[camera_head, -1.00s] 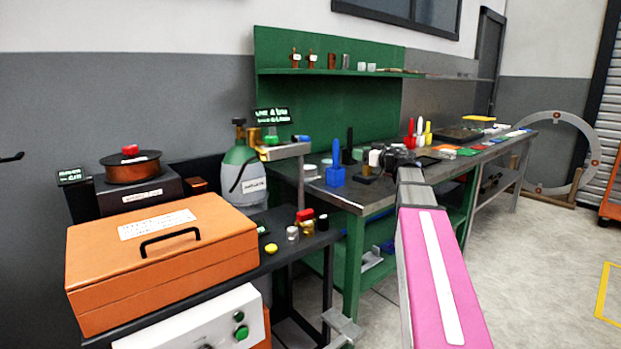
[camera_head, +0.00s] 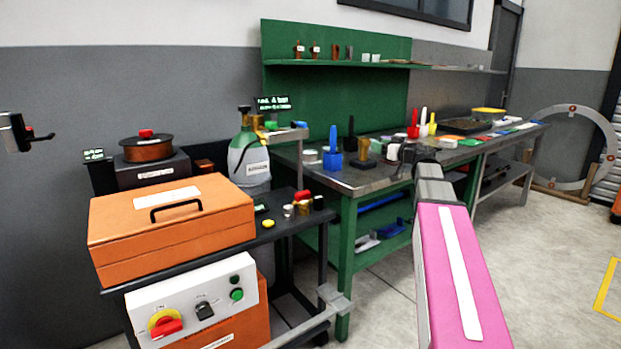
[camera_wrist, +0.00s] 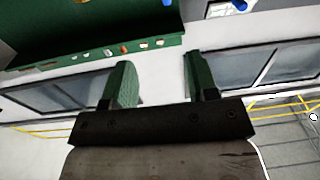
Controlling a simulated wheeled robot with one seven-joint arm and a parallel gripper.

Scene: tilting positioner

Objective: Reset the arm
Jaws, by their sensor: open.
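My gripper (camera_wrist: 162,82) shows in the wrist view with its two green fingers wide apart and nothing between them. Behind the fingers are a pale wall and windows, so it is not touching anything there. In the head view my pink arm link (camera_head: 447,270) with a white stripe reaches up from the bottom right. It ends in a grey and dark joint (camera_head: 425,170) in front of the workbench (camera_head: 352,182). The fingers cannot be made out in the head view.
An orange case (camera_head: 170,235) lies on a dark cart at left, above a white control panel (camera_head: 190,305) with a red knob. A gas cylinder (camera_head: 248,158) stands behind. A blue holder (camera_head: 332,160) and several tools stand on the bench.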

